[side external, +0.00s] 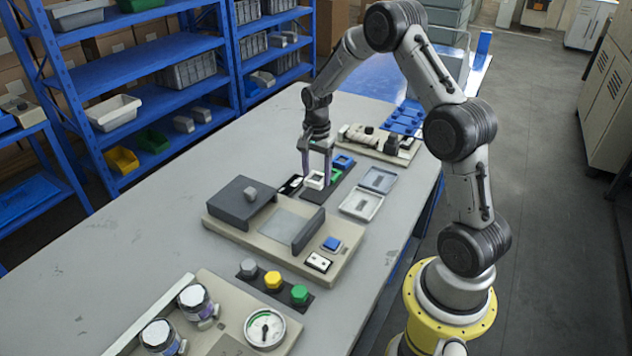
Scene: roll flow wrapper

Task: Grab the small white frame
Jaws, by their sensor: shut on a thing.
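The small white frame (314,181) is a white square ring with a dark opening. It is between the fingers of my gripper (317,172), which is shut on it. My gripper points straight down over the middle of the table. The frame is at or just above the table surface; I cannot tell whether it touches. A black frame (291,185) is close on its left. A blue frame (343,162) is behind it to the right, and a green piece (335,173) shows just beside it, partly hidden by the gripper.
A beige fixture with a dark block (240,200) stands in front of the gripper. Two shallow grey trays (361,204) (379,180) lie to the right. Coloured knobs (273,281) and a gauge (265,328) are nearer the camera. The table's left side (130,230) is clear.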

